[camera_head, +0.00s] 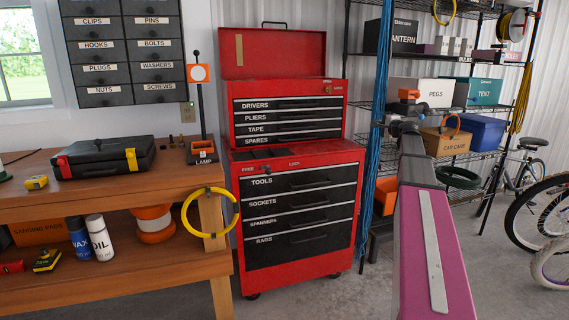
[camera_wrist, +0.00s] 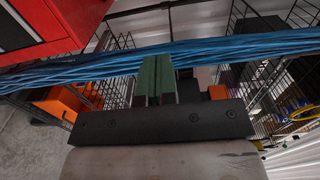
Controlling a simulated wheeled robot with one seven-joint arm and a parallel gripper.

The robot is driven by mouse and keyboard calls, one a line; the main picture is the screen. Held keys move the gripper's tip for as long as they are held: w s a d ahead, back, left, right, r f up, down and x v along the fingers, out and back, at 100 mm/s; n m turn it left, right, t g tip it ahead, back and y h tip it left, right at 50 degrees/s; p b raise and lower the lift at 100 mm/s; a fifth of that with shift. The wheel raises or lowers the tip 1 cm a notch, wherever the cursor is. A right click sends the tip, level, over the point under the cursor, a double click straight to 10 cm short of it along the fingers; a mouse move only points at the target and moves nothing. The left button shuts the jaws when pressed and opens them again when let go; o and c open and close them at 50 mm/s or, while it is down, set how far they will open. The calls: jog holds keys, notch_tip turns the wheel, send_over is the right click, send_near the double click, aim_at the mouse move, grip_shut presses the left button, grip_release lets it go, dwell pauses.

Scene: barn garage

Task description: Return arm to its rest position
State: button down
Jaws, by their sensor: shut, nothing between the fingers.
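My arm (camera_head: 432,245), with pink and grey links, reaches up from the bottom right in the head view. Its far end is in front of the shelves, just right of the hanging blue rope bundle (camera_head: 377,130). In the wrist view, my gripper (camera_wrist: 158,72) has its two dark green fingers together, with nothing between them. The blue rope bundle (camera_wrist: 240,50) crosses that view at the fingertips. I cannot tell whether the fingers touch it. In the head view the fingers are too small to make out clearly.
A red tool chest (camera_head: 300,170) stands left of my arm. A wooden workbench (camera_head: 130,200) with a black case (camera_head: 103,158) is at the left. The wire shelf (camera_head: 475,145) holds bins and boxes close by. Bicycles (camera_head: 530,200) stand at the right. Some floor is bare.

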jog(key=s+a+f+n+g, duration=0.3)
jog(key=s+a+f, duration=0.25)
jog(key=f, duration=0.45)
jog(key=s+a+f+n+g, duration=0.2)
jog(key=s+a+f+g, duration=0.15)
jog(key=a+f, duration=0.5)
jog(key=s+a+f+n+g, duration=0.35)
jog(key=s+f, duration=0.25)
jog(key=f, duration=0.6)
jog(key=s+a+f+n+g+h, duration=0.2)
jog(key=s+a+f+g, duration=0.1)
jog(key=s+f, duration=0.6)
jog(key=s+a+f+n+g+h, duration=0.3)
jog(key=s+f, duration=0.6)
jog(key=s, duration=0.7)
jog(key=shift+n+g+h, duration=0.3)
jog(key=shift+n+g, duration=0.05)
jog(key=shift+g, duration=0.25)
